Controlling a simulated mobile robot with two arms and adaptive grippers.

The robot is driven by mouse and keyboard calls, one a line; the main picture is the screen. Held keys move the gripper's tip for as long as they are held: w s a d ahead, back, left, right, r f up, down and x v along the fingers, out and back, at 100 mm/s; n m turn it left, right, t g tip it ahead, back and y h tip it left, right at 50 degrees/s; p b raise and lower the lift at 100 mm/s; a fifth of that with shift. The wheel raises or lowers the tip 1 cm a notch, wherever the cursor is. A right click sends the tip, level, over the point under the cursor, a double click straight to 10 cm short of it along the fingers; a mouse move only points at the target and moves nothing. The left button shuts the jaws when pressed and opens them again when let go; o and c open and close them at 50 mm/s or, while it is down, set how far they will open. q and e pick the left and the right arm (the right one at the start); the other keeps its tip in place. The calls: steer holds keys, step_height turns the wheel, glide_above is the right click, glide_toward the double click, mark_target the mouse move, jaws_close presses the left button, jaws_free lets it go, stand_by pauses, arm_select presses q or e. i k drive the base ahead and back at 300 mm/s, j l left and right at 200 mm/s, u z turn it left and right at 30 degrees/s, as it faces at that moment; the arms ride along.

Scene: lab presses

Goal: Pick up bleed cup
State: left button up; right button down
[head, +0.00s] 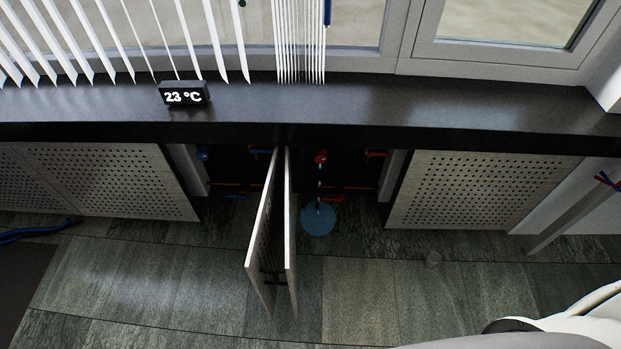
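No thing in the head view is clearly a bleed cup. Neither of my grippers is in view.
Two perforated cabinet doors (264,235) stand open and stick out over the floor. A blue valve (203,155) and pipes are in the dark recess. Perforated panels (478,190) flank it under a dark sill (420,103) with a 23 °C display (184,94).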

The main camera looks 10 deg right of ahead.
mark_target(433, 259)
steer(key=z, duration=1.75)
